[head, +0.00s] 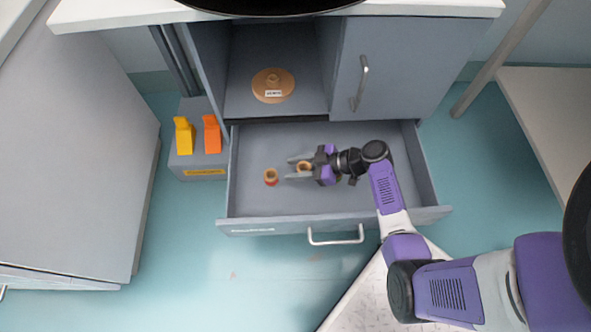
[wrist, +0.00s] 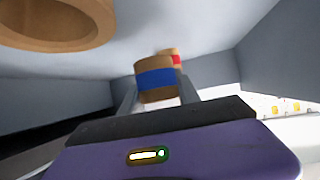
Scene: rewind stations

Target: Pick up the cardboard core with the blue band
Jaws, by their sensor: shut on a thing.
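The cardboard core with the blue band (wrist: 155,79) stands between the two fingers of my gripper in the wrist view. In the head view the same core (head: 304,166) shows as a small tan ring between the fingers, over the open drawer. My gripper (head: 289,169) reaches in from the right and is shut on this core. A second core with a red band (head: 270,177) stands in the drawer just left of the fingertips. It shows partly hidden behind the blue-banded core in the wrist view (wrist: 175,58). I cannot tell whether the held core touches the drawer floor.
The open drawer (head: 330,203) has side walls around my gripper and a handle (head: 336,236) in front. A tan disc (head: 273,85) with a label sits on the shelf behind. Yellow (head: 184,136) and orange (head: 212,135) objects stand left of the drawer.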

